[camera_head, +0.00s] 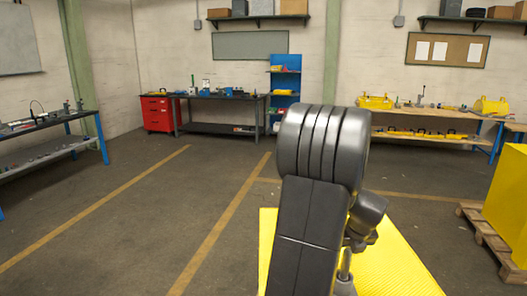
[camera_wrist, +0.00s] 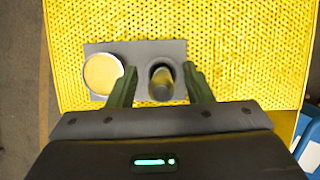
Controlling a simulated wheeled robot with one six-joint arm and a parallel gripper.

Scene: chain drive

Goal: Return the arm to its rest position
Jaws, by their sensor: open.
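My arm (camera_head: 322,150) is raised and folded in the middle of the head view, above a yellow perforated surface (camera_head: 400,275). It hides my gripper there. In the wrist view my gripper (camera_wrist: 160,72) is open, its two dark green fingers apart. Between them in the picture stands a dark round post (camera_wrist: 161,86) in a ring on a grey plate (camera_wrist: 138,48). I cannot tell how far the fingers are above it. A gold disc (camera_wrist: 102,73) sits at the plate's left, just left of the left finger. The fingers hold nothing that I can see.
A yellow block (camera_head: 508,205) on a wooden pallet (camera_head: 482,240) stands at the right. Workbenches line the walls, with a red drawer cabinet (camera_head: 158,114) and a blue shelf unit (camera_head: 285,85) at the back. The floor at left is clear, with yellow lines.

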